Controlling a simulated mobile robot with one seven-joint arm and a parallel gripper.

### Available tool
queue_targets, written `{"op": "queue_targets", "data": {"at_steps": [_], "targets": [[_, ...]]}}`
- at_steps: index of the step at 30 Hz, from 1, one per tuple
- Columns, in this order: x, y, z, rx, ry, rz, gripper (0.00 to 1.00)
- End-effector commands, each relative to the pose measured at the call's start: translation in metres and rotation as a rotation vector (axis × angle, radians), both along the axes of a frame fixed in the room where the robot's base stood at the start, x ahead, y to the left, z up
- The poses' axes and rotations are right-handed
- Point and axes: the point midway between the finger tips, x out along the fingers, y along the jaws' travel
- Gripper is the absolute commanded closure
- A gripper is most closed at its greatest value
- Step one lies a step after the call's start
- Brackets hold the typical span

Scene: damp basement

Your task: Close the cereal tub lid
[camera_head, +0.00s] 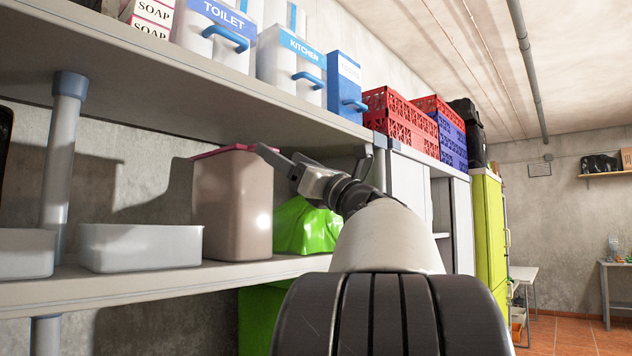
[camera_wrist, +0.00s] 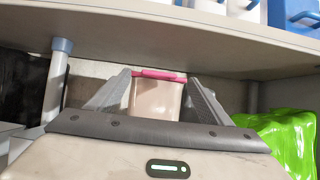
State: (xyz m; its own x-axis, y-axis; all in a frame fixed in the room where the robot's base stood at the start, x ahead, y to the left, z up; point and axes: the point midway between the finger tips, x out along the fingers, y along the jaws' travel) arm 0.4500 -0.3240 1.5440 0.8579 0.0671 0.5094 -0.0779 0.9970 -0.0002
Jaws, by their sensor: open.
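The cereal tub (camera_head: 236,205) is a tall pinkish-brown tub on the lower shelf, right of centre in the head view's left half. Its pink lid (camera_head: 215,151) shows as a thin strip along the top; I cannot tell if it is fully seated. My gripper (camera_head: 279,153) is open and empty, near the tub's upper right edge in the head view. In the wrist view, the tub (camera_wrist: 154,102) and pink lid (camera_wrist: 158,74) appear between the two spread fingers (camera_wrist: 158,82). Contact cannot be told. The tub's lower part is hidden there by my gripper.
The upper shelf (camera_head: 180,70) hangs above the tub. A bright green bag-like item (camera_head: 305,228) sits right of the tub, and white trays (camera_head: 140,248) sit left. A shelf post (camera_head: 60,165) stands further left. Clear shelf lies before the tub.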

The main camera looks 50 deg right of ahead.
Motion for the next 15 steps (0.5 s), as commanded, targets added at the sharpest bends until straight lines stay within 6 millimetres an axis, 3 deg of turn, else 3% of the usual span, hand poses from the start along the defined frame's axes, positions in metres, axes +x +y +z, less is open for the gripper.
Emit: {"op": "queue_targets", "data": {"at_steps": [6,15], "targets": [[-0.048,-0.004,-0.028,0.002,-0.001,-0.003,0.27],[-0.088,-0.007,-0.052,0.001,0.0,-0.001,0.27]]}}
